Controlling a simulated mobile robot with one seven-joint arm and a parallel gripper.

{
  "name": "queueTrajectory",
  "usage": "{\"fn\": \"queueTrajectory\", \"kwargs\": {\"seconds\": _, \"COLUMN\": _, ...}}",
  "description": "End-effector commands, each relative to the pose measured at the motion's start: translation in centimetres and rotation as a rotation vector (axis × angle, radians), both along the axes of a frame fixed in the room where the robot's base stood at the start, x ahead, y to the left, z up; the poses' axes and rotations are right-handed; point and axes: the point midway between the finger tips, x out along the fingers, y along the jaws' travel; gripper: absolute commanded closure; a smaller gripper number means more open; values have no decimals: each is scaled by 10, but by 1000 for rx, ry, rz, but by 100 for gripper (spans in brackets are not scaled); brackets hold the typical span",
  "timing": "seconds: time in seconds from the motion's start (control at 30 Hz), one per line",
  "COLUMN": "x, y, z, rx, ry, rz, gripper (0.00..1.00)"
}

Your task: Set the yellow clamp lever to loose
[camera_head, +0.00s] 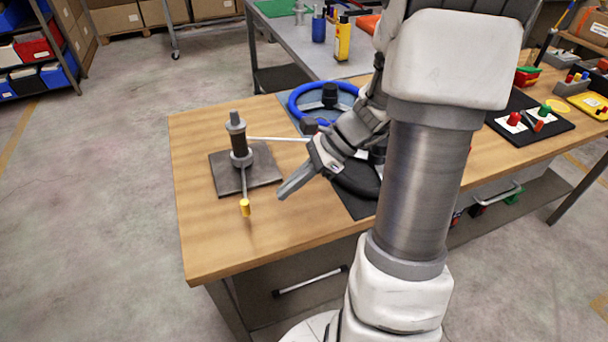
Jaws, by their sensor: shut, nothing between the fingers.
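The yellow clamp lever (245,207) is a thin grey rod with a yellow tip. It sticks out from the base of a dark upright post (238,140) toward the table's front edge. The post stands on a dark square plate (263,165) at the table's left end. A thin pale rod (280,139) runs from the post to the right, toward the steering wheel. My gripper (283,194) is shut and empty, to the right of the lever and apart from it. Its fingers point down and left. Any loose or tight marking is too small to read.
My arm hides part of the wooden table (215,240). The table's front left is clear. A black board (555,122) with coloured knobs lies at right. A grey table (290,40) stands behind.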

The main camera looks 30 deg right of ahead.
Motion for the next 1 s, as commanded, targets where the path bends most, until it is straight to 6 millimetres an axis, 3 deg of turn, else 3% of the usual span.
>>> {"fn": "queueTrajectory", "kwargs": {"seconds": 0.07, "x": 2, "y": 12, "z": -15, "rx": 2, "ry": 2, "rz": 4, "gripper": 100}}
{"fn": "queueTrajectory", "kwargs": {"seconds": 0.33, "x": 12, "y": 45, "z": -13, "rx": 0, "ry": -1, "rz": 2, "gripper": 100}}
{"fn": "queueTrajectory", "kwargs": {"seconds": 1.0, "x": 17, "y": 52, "z": -12, "rx": 0, "ry": 0, "rz": -3, "gripper": 100}}
